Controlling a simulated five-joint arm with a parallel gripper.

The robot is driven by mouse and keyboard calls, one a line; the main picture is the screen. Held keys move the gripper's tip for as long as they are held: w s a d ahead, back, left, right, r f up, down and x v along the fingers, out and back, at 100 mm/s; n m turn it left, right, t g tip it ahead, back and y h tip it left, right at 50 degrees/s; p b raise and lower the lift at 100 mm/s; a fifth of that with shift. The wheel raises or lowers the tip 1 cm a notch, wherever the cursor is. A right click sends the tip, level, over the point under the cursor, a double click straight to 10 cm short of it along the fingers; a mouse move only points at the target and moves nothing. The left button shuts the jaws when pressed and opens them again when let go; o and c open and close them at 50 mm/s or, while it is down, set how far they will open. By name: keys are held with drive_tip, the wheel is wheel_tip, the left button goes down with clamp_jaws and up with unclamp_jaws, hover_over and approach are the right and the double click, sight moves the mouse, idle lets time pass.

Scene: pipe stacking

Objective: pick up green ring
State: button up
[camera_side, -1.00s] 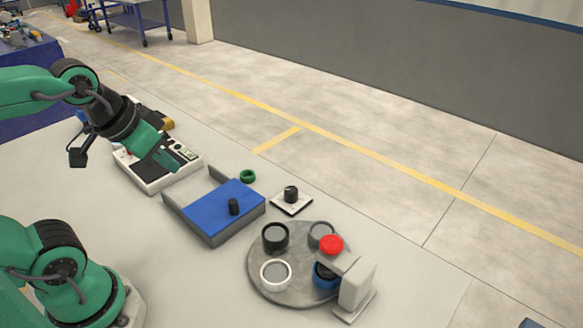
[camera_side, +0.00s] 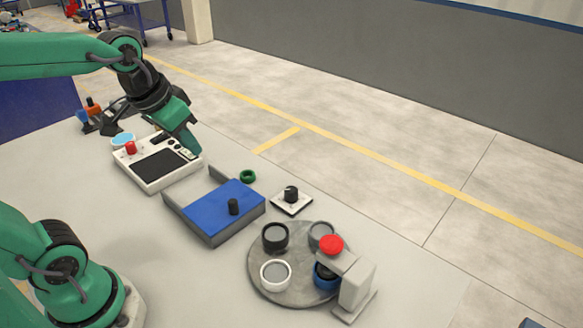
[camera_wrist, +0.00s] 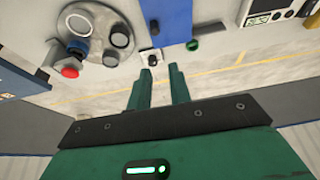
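The small green ring (camera_side: 248,176) lies on the table behind the blue-lidded box in the side view. It also shows in the wrist view (camera_wrist: 193,45), ahead of my fingers and to their right, apart from them. My gripper (camera_side: 190,146) is raised near the far right corner of the white control box in the side view. In the wrist view my gripper (camera_wrist: 160,84) has its two green fingers apart, with nothing between them.
A blue-lidded box (camera_side: 205,204) with a black knob sits close to the ring. A black knob on a white plate (camera_side: 291,199) stands to the ring's right. A grey round plate (camera_side: 262,285) carries several rings. The white control box (camera_side: 150,184) is at the left.

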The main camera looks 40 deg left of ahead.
drive_tip(key=w+a+f+g, duration=0.1)
drive_tip(key=w+a+f, duration=0.15)
drive_tip(key=w, duration=0.55)
drive_tip(key=g, duration=0.4)
hover_over(243, 172)
wheel_tip(243, 172, down, 15)
drive_tip(key=shift+f, duration=0.1)
drive_tip(key=shift+f, duration=1.2)
drive_tip(key=shift+f, duration=0.1)
drive_tip(key=shift+w+a+f, duration=0.1)
drive_tip(key=shift+f, duration=2.4)
